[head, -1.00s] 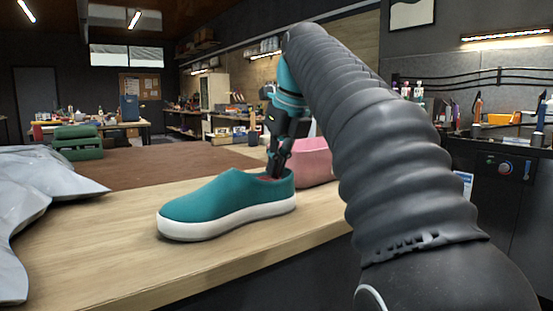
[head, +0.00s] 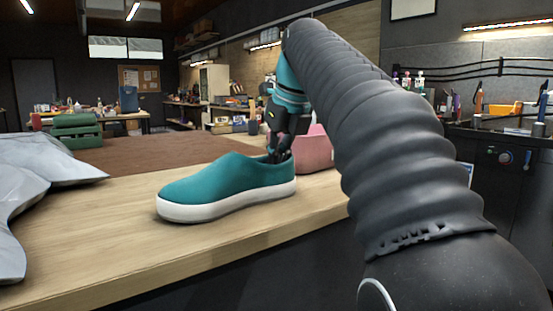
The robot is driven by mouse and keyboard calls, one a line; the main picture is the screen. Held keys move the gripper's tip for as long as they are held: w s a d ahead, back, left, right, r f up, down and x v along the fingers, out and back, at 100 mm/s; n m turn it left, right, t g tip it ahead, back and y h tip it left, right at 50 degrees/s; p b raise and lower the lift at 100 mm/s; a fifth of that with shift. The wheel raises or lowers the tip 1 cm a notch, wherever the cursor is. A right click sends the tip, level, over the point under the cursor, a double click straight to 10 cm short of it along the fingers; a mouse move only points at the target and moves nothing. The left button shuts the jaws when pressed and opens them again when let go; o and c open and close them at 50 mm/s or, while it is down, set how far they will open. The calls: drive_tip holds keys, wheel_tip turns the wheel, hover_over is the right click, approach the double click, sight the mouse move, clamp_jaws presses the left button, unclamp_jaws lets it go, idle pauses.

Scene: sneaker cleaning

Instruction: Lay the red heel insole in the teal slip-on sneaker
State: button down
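The teal slip-on sneaker (head: 228,184) with a white sole stands upright on the wooden bench top, toe to the left and opening to the right. My gripper (head: 279,157) points down at the opening, near the heel end. Its dark fingertips reach to or into the opening and are partly hidden by the collar. The red heel insole is not visible now; the sneaker's upper hides the inside. The fingers are too small and dark to tell whether they are open or shut.
A pink object (head: 315,152) stands just behind the heel. Grey crumpled sheeting (head: 40,185) lies at the left, and a brown mat (head: 150,152) lies behind the sneaker. The wooden bench (head: 120,240) is bare in front of the sneaker.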

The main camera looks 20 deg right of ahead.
drive_tip(key=shift+f, duration=0.55)
drive_tip(key=c, duration=1.2)
unclamp_jaws()
drive_tip(key=shift+c, duration=0.2)
drive_tip(key=shift+r, duration=0.15)
drive_tip(key=shift+v, duration=3.65)
